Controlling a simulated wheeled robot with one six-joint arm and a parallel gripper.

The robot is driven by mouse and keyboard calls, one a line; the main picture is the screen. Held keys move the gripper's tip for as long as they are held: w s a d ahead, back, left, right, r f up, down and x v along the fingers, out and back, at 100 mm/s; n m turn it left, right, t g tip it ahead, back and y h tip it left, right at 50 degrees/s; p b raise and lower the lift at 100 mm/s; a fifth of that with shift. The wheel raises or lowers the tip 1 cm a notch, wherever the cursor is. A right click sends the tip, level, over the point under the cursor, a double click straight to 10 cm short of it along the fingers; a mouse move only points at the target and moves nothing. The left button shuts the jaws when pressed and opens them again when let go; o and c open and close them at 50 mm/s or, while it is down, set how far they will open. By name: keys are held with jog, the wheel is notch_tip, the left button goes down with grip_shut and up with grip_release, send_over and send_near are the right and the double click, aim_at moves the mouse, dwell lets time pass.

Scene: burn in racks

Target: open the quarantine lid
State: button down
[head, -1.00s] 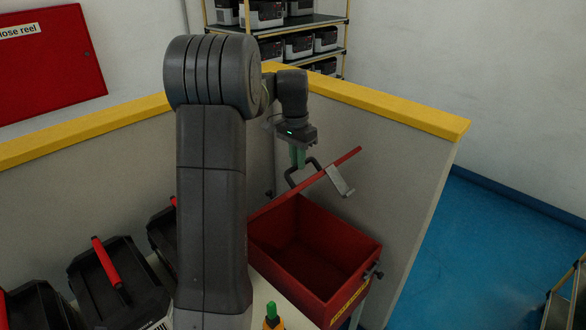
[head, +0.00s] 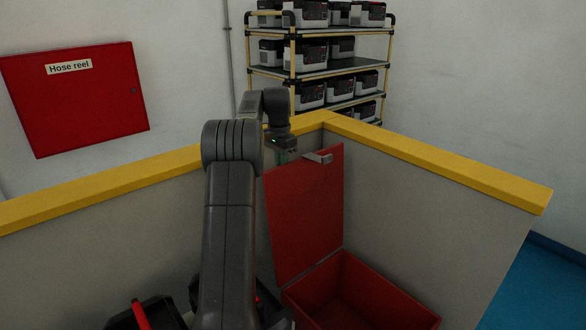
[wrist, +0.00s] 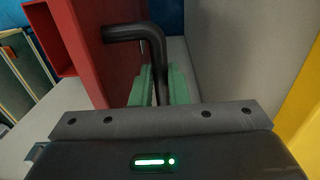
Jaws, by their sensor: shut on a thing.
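The red quarantine lid (head: 305,215) stands nearly upright above its red box (head: 355,292) in the head view, and the box's mouth is open. A grey latch plate (head: 319,158) sticks out at the lid's top edge. In the wrist view the lid (wrist: 98,45) is on the left, with its black bar handle (wrist: 150,45) on its face. My gripper's green fingers (wrist: 158,85) are shut on the handle. In the head view my gripper (head: 286,154) is at the lid's top left, its fingertips mostly hidden behind the lid.
Grey partition walls with yellow caps (head: 440,170) stand close behind and to the right of the box. Black cases (head: 143,313) with red handles are at lower left. A rack of battery units (head: 330,68) and a red hose reel cabinet (head: 75,98) are beyond the wall.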

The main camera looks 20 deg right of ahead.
jog(key=shift+w+a+f, duration=0.2)
jog(key=shift+w+f, duration=0.15)
jog(key=shift+w, duration=0.25)
jog(key=shift+w+a+f, duration=0.15)
jog(key=shift+w+f, duration=0.15)
jog(key=shift+w, duration=0.3)
jog(key=shift+w+a+f, duration=0.2)
jog(key=shift+w+f, duration=0.15)
jog(key=shift+w, duration=0.25)
